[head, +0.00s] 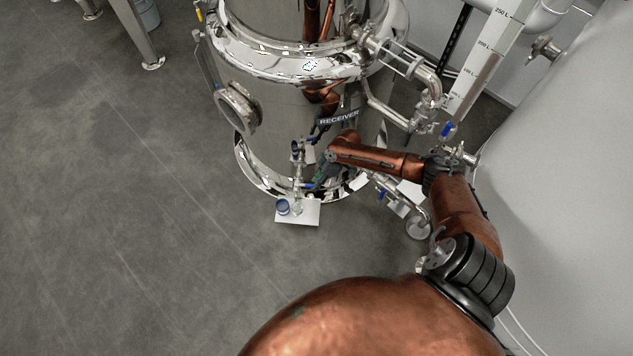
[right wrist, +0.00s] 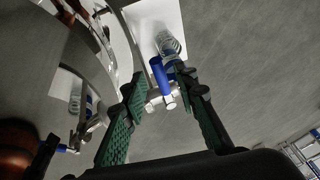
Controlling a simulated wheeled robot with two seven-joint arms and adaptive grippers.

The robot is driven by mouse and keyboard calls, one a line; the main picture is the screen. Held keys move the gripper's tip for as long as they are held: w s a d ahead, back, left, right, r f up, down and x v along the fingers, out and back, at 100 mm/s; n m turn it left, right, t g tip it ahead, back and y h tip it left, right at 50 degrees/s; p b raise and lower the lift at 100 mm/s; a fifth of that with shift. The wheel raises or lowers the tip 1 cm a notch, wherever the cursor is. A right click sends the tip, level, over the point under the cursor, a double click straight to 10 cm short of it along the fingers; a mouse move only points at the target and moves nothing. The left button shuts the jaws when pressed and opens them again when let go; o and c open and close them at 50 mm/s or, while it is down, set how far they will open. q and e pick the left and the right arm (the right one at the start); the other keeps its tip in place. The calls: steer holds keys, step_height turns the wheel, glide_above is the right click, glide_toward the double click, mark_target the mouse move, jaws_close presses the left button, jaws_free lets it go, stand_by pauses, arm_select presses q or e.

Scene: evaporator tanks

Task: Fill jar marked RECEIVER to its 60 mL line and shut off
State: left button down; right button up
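A blue valve handle (right wrist: 160,76) shows beside the jar. My right gripper (right wrist: 160,90) is open, with its green fingers on either side of the handle; contact cannot be told. In the head view my right gripper (head: 315,177) is low at the tank front, partly hidden. My left gripper is not in view.
A large pale tank (head: 570,170) stands on the right. A sight scale (head: 485,60) and steel pipes with blue-handled valves (head: 448,129) lie between the tanks. A round port (head: 236,107) sticks out from the steel tank.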

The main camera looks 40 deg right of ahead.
jaws_close()
stand_by(0.4)
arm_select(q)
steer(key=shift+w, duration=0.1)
